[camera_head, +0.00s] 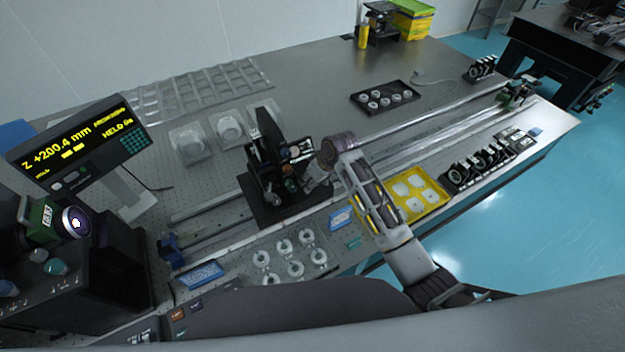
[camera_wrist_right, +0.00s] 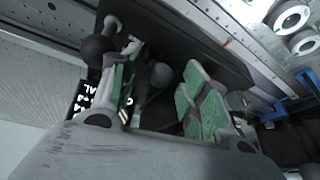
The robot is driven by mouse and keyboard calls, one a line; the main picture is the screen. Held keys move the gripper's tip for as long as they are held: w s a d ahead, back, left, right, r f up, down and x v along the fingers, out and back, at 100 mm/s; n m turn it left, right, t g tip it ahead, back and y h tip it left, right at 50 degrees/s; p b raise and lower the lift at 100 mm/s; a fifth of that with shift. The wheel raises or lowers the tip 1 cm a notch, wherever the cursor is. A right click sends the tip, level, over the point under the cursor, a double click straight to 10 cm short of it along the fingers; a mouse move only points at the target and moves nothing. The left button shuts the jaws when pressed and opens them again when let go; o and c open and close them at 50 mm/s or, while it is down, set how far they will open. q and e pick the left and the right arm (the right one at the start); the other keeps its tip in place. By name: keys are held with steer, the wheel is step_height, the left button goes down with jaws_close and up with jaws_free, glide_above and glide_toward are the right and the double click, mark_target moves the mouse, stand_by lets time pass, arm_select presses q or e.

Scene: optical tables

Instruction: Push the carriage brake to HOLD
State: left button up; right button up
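The black carriage (camera_head: 272,190) stands on the rail on the near table, left of centre in the head view. My right arm reaches in from the lower right, and my right gripper (camera_head: 314,188) is at the carriage's right side. In the right wrist view, its green-padded fingers (camera_wrist_right: 160,92) are apart. A grey ball knob (camera_wrist_right: 161,75) shows between them; I cannot tell whether they touch it. A darker ball knob (camera_wrist_right: 97,49) is beside the left finger. I cannot tell which knob is the brake. A label with white letters is partly hidden. My left gripper is not visible.
The display (camera_head: 80,147) reads Z +200.4 mm and HELD. Ring-shaped mounts (camera_head: 285,247) lie in front of the carriage. A yellow tray (camera_head: 419,197) lies right of my arm, and a black tray (camera_head: 386,98) lies behind the rails. The rails are clear to the right.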

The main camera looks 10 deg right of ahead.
jaws_close()
steer(key=shift+w+a+r+g, duration=0.1)
steer(key=shift+w+r+g, duration=0.15)
steer(key=shift+g, duration=0.15)
steer(key=shift+w+a+r+g+h, duration=0.15)
steer(key=shift+w+g+h, duration=0.2)
steer(key=shift+g, duration=0.2)
steer(key=shift+w+a+r+g+h, duration=0.15)
steer(key=shift+w+g+h, duration=0.15)
steer(key=shift+g, duration=0.25)
steer(key=shift+w+a+g+h, duration=0.25)
steer(key=shift+w+g+h, duration=0.2)
steer(key=shift+w+g, duration=0.4)
steer(key=shift+w+a+f+m+g+h+b, duration=0.1)
steer(key=shift+w+m+g+h+b, duration=0.15)
steer(key=shift+g, duration=0.25)
steer(key=shift+w+a+m+g+h+b, duration=0.1)
steer(key=shift+g+b, duration=0.2)
steer(key=shift+g, duration=0.15)
steer(key=shift+o, duration=0.2)
jaws_free()
